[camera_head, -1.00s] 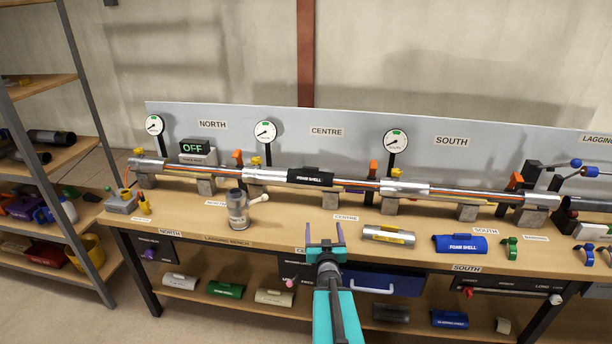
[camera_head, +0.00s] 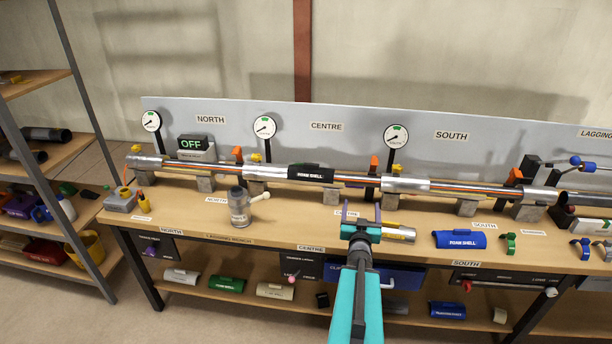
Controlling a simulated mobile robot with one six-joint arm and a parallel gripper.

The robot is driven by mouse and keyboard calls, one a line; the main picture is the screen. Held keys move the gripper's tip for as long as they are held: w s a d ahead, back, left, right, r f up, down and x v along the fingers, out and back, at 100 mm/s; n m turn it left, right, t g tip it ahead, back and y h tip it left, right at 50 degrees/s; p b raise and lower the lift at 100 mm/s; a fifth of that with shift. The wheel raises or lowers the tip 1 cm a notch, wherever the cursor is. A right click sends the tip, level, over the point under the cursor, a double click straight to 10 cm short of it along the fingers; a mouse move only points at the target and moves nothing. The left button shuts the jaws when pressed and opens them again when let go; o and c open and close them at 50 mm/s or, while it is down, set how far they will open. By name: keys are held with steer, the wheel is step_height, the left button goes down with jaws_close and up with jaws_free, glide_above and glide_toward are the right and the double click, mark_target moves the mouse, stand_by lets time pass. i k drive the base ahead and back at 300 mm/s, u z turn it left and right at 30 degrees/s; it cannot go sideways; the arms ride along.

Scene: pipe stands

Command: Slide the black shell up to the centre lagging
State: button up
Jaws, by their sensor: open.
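The black shell (camera_head: 312,173), with white lettering, sits on the pipe run in the CENTRE section. Silver lagging (camera_head: 268,173) covers the pipe to its left, and another silver length (camera_head: 405,186) lies farther right. Whether the shell touches either one is too small to tell. My gripper (camera_head: 361,213) is open and empty, in front of the pipe and to the right of the black shell, apart from it. It partly hides the silver shell with a yellow label (camera_head: 399,234) on the bench.
A grey canister (camera_head: 238,206) stands on the bench left of my gripper. A blue shell (camera_head: 459,240) and a green clamp (camera_head: 508,243) lie to the right. Pipe stands, orange-topped posts (camera_head: 373,165) and gauges (camera_head: 396,136) rise along the pipe.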

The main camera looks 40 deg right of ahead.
mark_target(308, 172)
steer(key=i, duration=0.9)
steer(key=u, duration=0.05)
